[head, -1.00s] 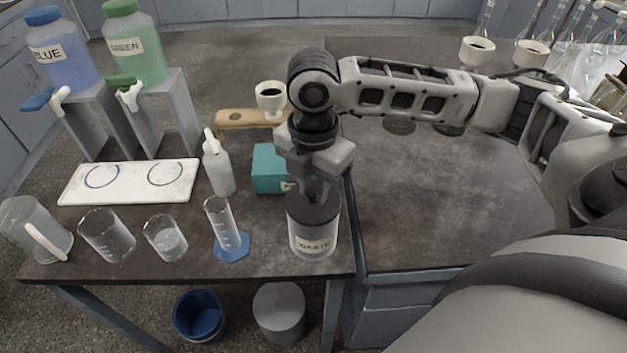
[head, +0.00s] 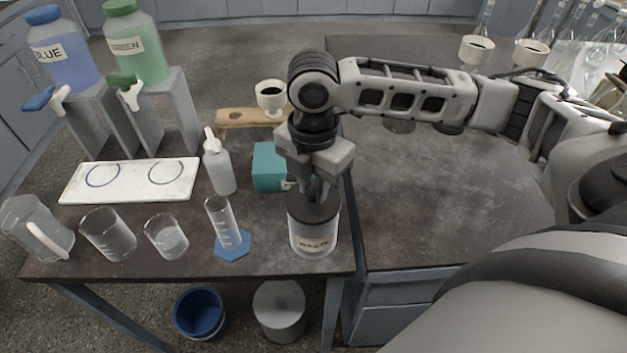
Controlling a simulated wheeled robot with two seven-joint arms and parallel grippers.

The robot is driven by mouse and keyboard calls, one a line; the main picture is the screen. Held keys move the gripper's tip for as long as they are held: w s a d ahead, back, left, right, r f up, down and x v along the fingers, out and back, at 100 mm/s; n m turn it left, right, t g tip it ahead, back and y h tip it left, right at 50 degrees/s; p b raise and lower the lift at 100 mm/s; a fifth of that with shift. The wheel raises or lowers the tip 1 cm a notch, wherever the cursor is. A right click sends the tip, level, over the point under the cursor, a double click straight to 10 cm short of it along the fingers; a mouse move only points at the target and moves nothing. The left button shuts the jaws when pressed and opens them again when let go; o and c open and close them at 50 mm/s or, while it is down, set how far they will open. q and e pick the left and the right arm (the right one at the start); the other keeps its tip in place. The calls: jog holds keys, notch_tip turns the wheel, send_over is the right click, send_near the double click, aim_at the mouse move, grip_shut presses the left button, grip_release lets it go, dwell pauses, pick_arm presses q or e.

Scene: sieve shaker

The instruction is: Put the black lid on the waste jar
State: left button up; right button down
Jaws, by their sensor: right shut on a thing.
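The waste jar (head: 313,242) is a clear, upright jar with a cream "WASTE" label, near the front right corner of the left bench. The black lid (head: 313,208) is a dark cap at the jar's mouth; it looks level, but I cannot tell whether it is fully seated. My right gripper (head: 318,190) points down from above and is shut on the lid, its fingers at the lid's top. The far side of the jar and lid is hidden. My left gripper is not in view.
A teal box (head: 270,167) stands just behind and left of the jar. A graduated cylinder (head: 226,226) on a blue base, beakers (head: 166,238) and a squeeze bottle (head: 218,168) stand further left. The bench to the right (head: 430,205) is mostly clear.

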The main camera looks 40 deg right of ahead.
jog(key=c, duration=1.2)
grip_release()
jog(key=shift+r, duration=0.15)
jog(key=shift+r, duration=2.9)
